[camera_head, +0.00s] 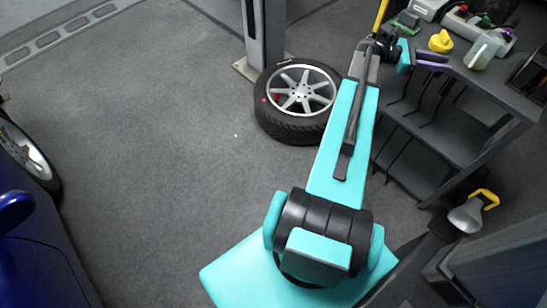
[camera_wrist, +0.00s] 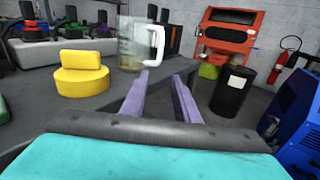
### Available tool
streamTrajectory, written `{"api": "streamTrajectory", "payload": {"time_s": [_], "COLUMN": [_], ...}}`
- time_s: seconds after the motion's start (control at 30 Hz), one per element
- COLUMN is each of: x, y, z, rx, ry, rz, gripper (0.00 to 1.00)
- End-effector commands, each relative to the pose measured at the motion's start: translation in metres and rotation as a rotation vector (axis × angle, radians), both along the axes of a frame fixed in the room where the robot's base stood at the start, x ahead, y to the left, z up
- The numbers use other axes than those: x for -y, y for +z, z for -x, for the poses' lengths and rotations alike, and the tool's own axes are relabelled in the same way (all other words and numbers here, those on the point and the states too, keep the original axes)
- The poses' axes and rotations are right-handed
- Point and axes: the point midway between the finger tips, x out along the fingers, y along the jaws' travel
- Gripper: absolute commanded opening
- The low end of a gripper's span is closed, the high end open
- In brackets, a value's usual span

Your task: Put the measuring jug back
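The measuring jug (camera_head: 481,52) is pale and see-through. It stands upright on the top of the dark bench (camera_head: 490,83). In the wrist view the jug (camera_wrist: 131,42) is ahead, left of centre, with its white handle (camera_wrist: 158,42) turned to the right. My gripper (camera_head: 447,61) is over the bench's left edge, left of the jug and apart from it. In the wrist view its two purple fingers (camera_wrist: 162,76) are spread with nothing between them. The handle shows beyond the fingertips, roughly in line with the gap.
A yellow knobbed block (camera_wrist: 81,76) stands on the bench left of the fingers. A pale holder with several coloured-top items (camera_head: 476,24) lies behind the jug. A wheel (camera_head: 299,95) lies on the floor by a post. A work lamp (camera_head: 466,215) is below the bench.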

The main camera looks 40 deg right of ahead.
Motion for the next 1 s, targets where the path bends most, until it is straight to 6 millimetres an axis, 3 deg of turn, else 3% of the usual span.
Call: {"api": "streamTrajectory", "payload": {"time_s": [0.17, 0.47, 0.7, 1.0], "x": [-0.035, -0.133, -0.231, -0.367], "y": [-0.055, -0.173, -0.256, -0.342], "z": [-0.041, -0.118, -0.161, -0.182], "rx": [0.127, 0.420, 0.629, 0.832], "ry": [0.054, 0.108, 0.084, -0.026], "rz": [-0.034, -0.128, -0.218, -0.330], "gripper": [0.28, 0.28, 0.28, 0.28]}}
